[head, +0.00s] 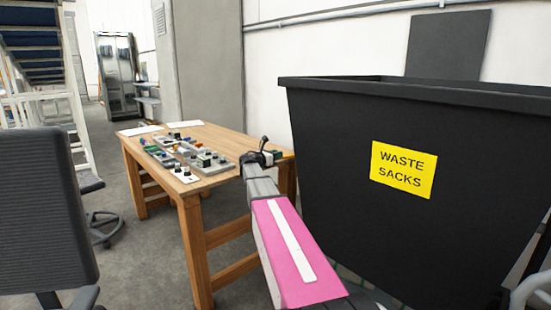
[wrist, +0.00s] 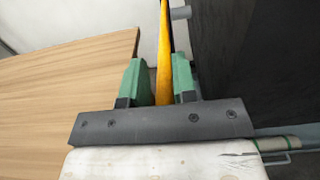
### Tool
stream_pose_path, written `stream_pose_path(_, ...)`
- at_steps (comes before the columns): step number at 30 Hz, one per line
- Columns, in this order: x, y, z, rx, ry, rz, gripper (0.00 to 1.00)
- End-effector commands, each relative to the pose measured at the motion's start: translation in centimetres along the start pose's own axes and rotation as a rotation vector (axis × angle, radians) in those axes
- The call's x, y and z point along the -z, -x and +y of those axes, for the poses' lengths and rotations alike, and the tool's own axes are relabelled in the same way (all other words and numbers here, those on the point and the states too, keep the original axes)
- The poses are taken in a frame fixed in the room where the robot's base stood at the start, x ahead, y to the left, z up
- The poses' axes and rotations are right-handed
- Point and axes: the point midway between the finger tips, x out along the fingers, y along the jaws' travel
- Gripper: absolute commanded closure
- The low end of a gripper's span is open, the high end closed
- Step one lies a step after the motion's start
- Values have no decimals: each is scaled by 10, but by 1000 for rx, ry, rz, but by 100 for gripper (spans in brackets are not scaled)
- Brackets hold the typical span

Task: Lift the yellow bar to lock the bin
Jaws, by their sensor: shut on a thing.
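The black bin (head: 350,170) with a yellow "WASTE SACKS" label (head: 403,170) fills the right of the head view. Its dark side (wrist: 250,60) shows at the right of the wrist view. The yellow bar (wrist: 164,55) runs up the middle of the wrist view, beside the bin. My gripper (wrist: 163,80) has its two green fingers on either side of the bar and is shut on it. In the head view my arm reaches toward the gap between bin and table, and the bar cannot be made out there.
A wooden table (head: 220,145) stands left of the bin, close to my gripper, with several small devices on it. Its edge also shows in the wrist view (wrist: 60,80). An office chair (head: 45,215) is at the left. Grey floor (head: 150,270) is open between chair and table.

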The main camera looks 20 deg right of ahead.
Motion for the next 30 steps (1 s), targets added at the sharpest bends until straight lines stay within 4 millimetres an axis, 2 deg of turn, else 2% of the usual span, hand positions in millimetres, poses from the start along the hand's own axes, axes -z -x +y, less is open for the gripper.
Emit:
stream_pose_path(1, -3, -17, 7, 2, -2, -1, 91)
stream_pose_path(21, -51, -29, 7, 2, -2, 3, 91)
stream_pose_path(30, -61, -33, 7, 2, -3, 5, 91)
